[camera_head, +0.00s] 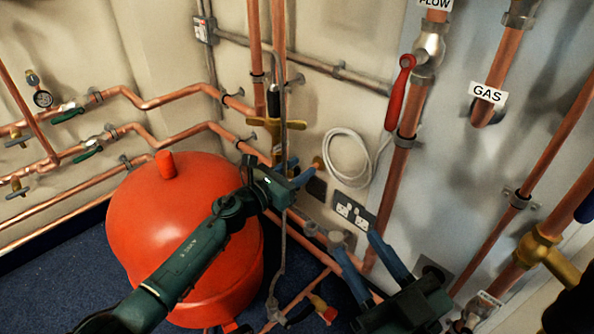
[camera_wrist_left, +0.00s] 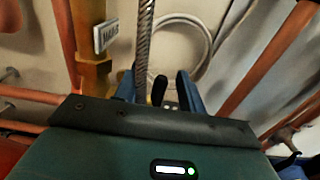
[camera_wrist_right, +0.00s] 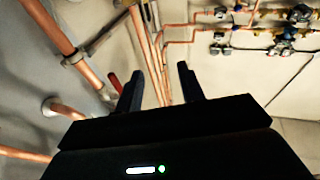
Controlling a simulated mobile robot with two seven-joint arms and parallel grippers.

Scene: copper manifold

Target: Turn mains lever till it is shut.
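A white tag that seems to read MAINS (camera_wrist_left: 105,35) hangs by a brass fitting (camera_wrist_left: 92,75) in the left wrist view. In the head view a brass valve (camera_head: 272,124) with a dark upright part (camera_head: 273,101) sits on the vertical pipes. I cannot tell for sure which part is the mains lever, or its angle. My left gripper (camera_head: 298,170) is below and right of this valve, its fingers apart. In the left wrist view a dark narrow shape (camera_wrist_left: 160,86) shows between the fingers; contact is unclear. My right gripper (camera_head: 371,266) is open and empty, low in front of the wall.
A red tank (camera_head: 185,235) stands under my left arm. A red lever (camera_head: 398,93) hangs on the FLOW pipe, left of the GAS label (camera_head: 487,93). A coiled white cable (camera_head: 347,155) and a socket (camera_head: 354,211) are on the wall. A grey hose runs close to my left gripper.

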